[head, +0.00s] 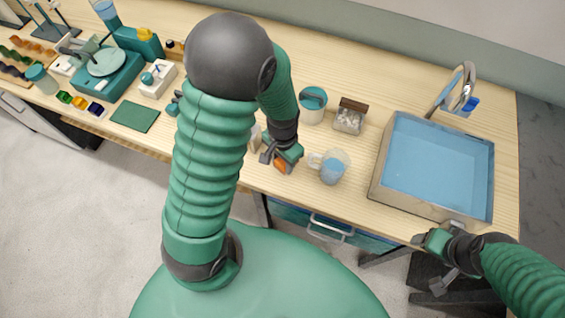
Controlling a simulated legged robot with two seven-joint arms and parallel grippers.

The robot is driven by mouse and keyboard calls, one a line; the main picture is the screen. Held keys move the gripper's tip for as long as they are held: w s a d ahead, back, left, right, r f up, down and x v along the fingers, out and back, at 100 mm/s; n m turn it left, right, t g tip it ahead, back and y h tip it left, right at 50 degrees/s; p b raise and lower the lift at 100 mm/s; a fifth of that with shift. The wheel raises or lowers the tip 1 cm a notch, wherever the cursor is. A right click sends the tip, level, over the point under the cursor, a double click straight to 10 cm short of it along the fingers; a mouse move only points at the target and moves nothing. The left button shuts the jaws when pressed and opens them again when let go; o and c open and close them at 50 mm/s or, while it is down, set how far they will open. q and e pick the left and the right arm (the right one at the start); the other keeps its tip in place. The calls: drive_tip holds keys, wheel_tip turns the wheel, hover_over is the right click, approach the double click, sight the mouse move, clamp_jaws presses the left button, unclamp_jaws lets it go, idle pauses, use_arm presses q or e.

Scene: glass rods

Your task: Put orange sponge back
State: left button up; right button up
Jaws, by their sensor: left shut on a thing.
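The orange sponge (280,167) is a small orange block, mostly covered by my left gripper. My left gripper (279,161) is shut on it near the table's front edge, left of a clear jug. I cannot tell whether the sponge touches the tabletop. My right gripper (432,266) is at the table's front edge, just below the sink's front right corner. Nothing shows in it, and its finger opening is unclear.
The clear jug (332,168) with blue contents stands close right of my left gripper. Behind it are a white-and-teal cup (312,104) and a small box (349,117). The sink (380,168) fills the right end. A green mat (135,116) and lab equipment are left.

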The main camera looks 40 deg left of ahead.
sight(282, 166)
use_arm(q)
wheel_tip(282, 166, down, 3)
drive_tip(key=shift+s+a+f, duration=0.1)
drive_tip(key=shift+a+f, duration=0.05)
drive_tip(key=shift+w+a+f, duration=0.1)
drive_tip(key=shift+w+f, duration=0.1)
drive_tip(key=o, duration=1.3)
wheel_tip(282, 166, up, 12)
drive_tip(key=shift+s+p, duration=0.1)
drive_tip(key=shift+p, duration=0.25)
drive_tip(key=s+d+t, duration=0.1)
drive_tip(key=d+r+n, duration=0.1)
drive_tip(key=d, duration=0.1)
drive_tip(key=s+d+t, duration=0.1)
drive_tip(key=shift+s+d+r+n+t, duration=0.3)
drive_tip(key=shift+s+d+r+n, duration=0.05)
drive_tip(key=shift+d+n, duration=0.05)
